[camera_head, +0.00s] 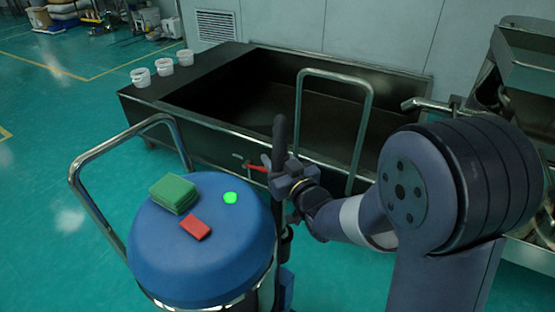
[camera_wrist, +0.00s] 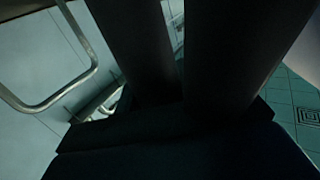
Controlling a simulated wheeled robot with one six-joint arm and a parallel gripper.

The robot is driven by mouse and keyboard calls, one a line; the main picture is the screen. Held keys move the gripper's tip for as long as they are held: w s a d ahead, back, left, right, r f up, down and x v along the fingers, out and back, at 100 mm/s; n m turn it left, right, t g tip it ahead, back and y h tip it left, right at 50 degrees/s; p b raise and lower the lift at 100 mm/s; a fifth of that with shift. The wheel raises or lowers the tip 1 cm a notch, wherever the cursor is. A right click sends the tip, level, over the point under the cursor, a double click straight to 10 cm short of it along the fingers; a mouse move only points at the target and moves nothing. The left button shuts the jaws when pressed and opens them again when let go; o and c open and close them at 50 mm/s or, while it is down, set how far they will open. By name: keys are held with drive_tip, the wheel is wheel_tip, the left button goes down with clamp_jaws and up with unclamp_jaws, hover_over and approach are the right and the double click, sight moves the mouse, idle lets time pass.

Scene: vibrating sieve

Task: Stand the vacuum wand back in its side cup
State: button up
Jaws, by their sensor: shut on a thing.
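The vacuum wand (camera_head: 279,136) is a dark, nearly upright tube at the right side of the blue-topped vacuum (camera_head: 165,245). My gripper (camera_head: 276,177) is shut on the wand, just beside the vacuum's lid. The wand's top sticks up above the gripper. Its lower part runs down along the drum, partly hidden by my gripper. A dark fitting low on the drum's right side (camera_head: 287,285) may be the side cup. I cannot tell whether the wand's lower end is in it.
A green sponge stack (camera_head: 173,193), a red block (camera_head: 195,228) and a bright green disc (camera_head: 230,197) lie on the lid. A metal handle (camera_head: 80,180) rises at the vacuum's left. A large dark trough (camera_head: 190,115) with several white tubs stands behind. Open floor lies left.

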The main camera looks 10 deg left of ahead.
drive_tip(key=shift+f+b, duration=1)
drive_tip(key=shift+b, duration=0.75)
idle(1.2)
drive_tip(key=o, duration=1.1)
drive_tip(key=shift+c, duration=0.2)
drive_tip(key=shift+s, duration=0.1)
drive_tip(key=v, duration=1)
drive_tip(key=shift+s+d+p, duration=0.25)
drive_tip(key=shift+p, duration=0.15)
drive_tip(key=b+x, duration=0.1)
drive_tip(key=x, duration=1)
drive_tip(key=shift+r+p, duration=0.15)
drive_tip(key=shift+p, duration=0.25)
